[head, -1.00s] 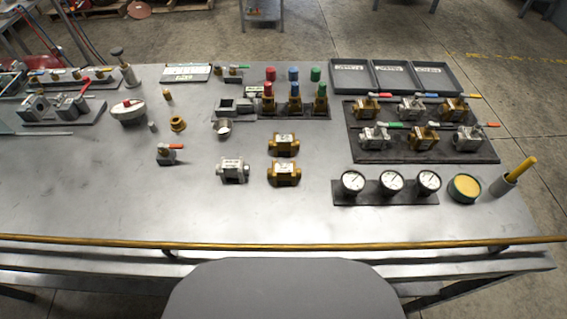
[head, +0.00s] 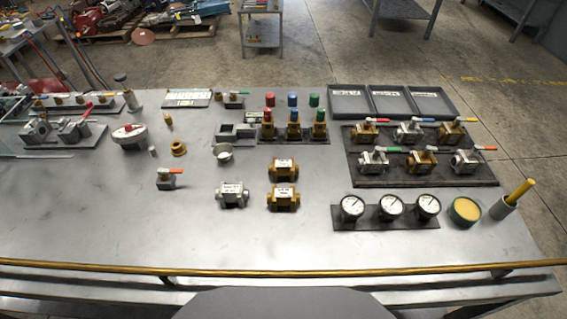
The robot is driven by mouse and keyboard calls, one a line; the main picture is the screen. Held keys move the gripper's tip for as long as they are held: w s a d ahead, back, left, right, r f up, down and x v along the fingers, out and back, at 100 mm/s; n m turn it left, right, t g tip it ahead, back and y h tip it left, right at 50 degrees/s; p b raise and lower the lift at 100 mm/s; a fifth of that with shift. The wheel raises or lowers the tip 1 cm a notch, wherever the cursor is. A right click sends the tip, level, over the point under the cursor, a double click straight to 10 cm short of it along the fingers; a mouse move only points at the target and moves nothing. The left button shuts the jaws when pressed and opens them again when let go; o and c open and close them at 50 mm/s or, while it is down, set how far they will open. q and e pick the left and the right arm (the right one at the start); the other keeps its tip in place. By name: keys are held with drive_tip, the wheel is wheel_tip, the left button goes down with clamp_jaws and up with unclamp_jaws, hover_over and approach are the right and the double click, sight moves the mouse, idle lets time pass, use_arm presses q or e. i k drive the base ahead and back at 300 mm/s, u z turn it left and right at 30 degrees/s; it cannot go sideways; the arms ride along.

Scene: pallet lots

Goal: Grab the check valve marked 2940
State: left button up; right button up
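Three loose valve bodies with white labels stand near the middle of the table. One is a silver valve body (head: 232,195). Beside it on the right is a brass valve body (head: 283,198), and behind that is another brass valve body (head: 282,170). The label print is too small to read, so I cannot tell which one is marked 2940. Neither of my grippers shows in the head view.
A dark tray (head: 489,180) holds several lever valves at the right. A gauge stand (head: 386,214), a yellow-topped round tin (head: 465,211) and a cup with a yellow stick (head: 503,207) stand near the right front. A brass-coloured rail (head: 300,270) runs along the front edge. The left front tabletop is clear.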

sight(278, 197)
drive_tip(key=u, duration=0.45)
drive_tip(key=k, duration=1.7)
drive_tip(key=z, duration=1.05)
drive_tip(key=i, duration=1)
drive_tip(key=z, duration=0.05)
